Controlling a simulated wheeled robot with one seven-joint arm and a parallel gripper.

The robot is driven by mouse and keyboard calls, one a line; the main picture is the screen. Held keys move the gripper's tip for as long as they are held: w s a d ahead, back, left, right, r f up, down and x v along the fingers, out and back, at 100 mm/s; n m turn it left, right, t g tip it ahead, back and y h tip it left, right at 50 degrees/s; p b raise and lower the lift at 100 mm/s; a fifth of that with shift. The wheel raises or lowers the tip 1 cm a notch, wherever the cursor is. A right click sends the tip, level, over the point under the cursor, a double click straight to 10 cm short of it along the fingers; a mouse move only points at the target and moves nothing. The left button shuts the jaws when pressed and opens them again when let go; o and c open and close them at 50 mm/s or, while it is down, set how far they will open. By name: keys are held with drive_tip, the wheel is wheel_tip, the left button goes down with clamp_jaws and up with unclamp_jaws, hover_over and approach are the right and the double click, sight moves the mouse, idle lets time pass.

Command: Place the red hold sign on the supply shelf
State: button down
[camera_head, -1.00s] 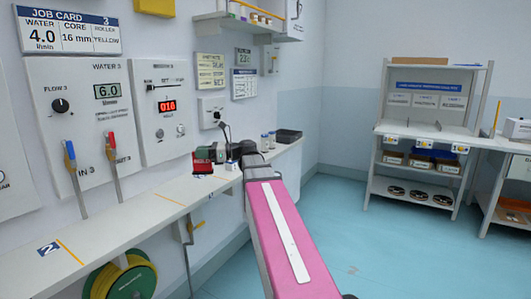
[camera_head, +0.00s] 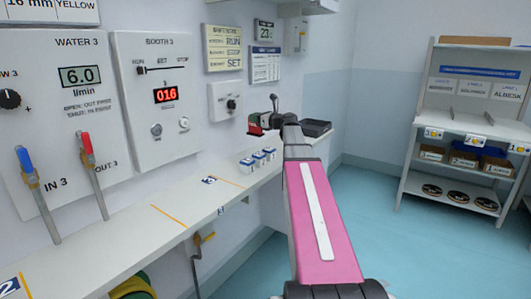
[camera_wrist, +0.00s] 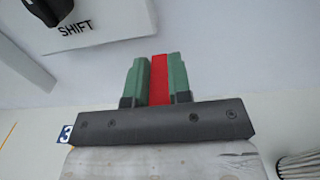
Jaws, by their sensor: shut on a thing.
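My gripper (camera_head: 264,121) is shut on the red hold sign (camera_head: 255,131), above the wall bench and close to the wall, in the head view. In the wrist view the sign (camera_wrist: 160,80) is a thin red strip seen edge-on between the two green fingers of my gripper (camera_wrist: 161,60). Its lettering does not show now. A grey shelving unit (camera_head: 410,185) stands at the back right, with labelled panels, boxes and dark reels on its levels. I cannot read whether it is marked as the supply shelf.
The blue floor (camera_head: 375,225) between bench and shelving is clear. A switch marked SHIFT (camera_wrist: 55,8) is near my gripper.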

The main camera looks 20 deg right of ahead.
drive_tip(key=shift+h, duration=0.3)
drive_tip(key=shift+w+d+f, duration=0.2)
drive_tip(key=shift+d+f, duration=1.65)
drive_tip(key=shift+d, duration=0.2)
drive_tip(key=shift+w+d+f, duration=0.25)
drive_tip(key=shift+d+f, duration=1.55)
drive_tip(key=shift+d, duration=0.25)
drive_tip(key=shift+w+d+f, duration=0.2)
drive_tip(key=shift+d+f, duration=1.65)
drive_tip(key=shift+d, duration=0.2)
drive_tip(key=shift+f, duration=0.15)
drive_tip(key=c, duration=1.1)
unclamp_jaws()
drive_tip(key=shift+o, duration=0.2)
drive_tip(key=shift+s+d, duration=0.15)
drive_tip(key=v, duration=1.1)
drive_tip(key=shift+s, duration=0.3)
drive_tip(key=shift+d, duration=0.1)
